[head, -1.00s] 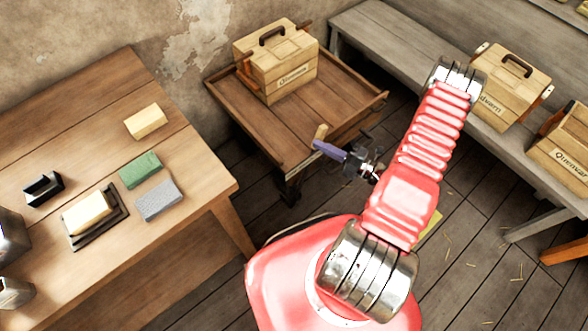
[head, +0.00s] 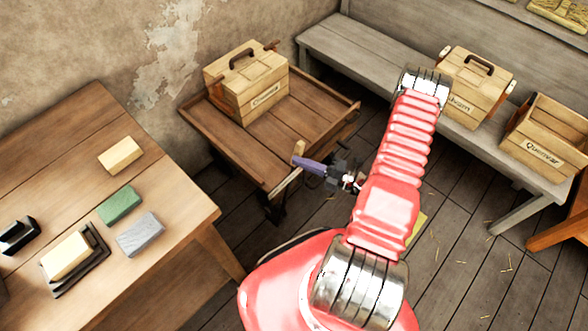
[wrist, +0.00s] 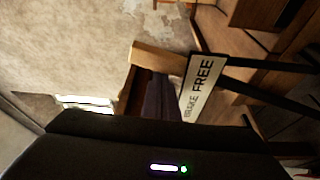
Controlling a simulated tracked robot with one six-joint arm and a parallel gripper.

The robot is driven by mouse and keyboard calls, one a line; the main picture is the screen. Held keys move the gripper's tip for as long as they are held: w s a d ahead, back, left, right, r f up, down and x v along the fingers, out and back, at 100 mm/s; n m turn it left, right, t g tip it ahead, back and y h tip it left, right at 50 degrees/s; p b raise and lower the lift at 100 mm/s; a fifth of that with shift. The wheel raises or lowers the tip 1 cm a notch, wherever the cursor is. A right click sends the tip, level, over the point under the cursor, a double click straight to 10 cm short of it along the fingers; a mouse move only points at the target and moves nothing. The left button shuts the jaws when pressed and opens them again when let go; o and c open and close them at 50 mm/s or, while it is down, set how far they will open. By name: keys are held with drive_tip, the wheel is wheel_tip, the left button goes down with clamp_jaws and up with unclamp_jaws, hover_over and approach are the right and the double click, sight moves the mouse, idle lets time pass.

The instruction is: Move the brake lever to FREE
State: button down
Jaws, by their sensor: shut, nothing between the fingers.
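The brake lever shows in the head view as a short pale wooden handle (head: 299,148) by the front corner of the brown wooden cart. In the wrist view its wooden end (wrist: 158,57) lies beside a white sign (wrist: 201,86) reading BRAKE and FREE. My gripper (head: 298,161) has purple fingers, which are shut and empty. Their tips are right at the handle in the head view. In the wrist view the purple fingers (wrist: 158,98) end just below the wooden end. I cannot tell whether they touch it. The lower part of the lever is hidden.
A closed wooden box (head: 240,92) stands on the cart (head: 305,118). A workbench (head: 170,190) with several blocks is at left. A grey bench (head: 385,78) with wooden boxes runs along the back right.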

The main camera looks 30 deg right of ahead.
drive_tip(key=s+d, duration=0.2)
drive_tip(key=s, duration=0.7)
drive_tip(key=shift+d, duration=0.2)
idle(0.3)
drive_tip(key=shift+s, duration=0.1)
idle(0.3)
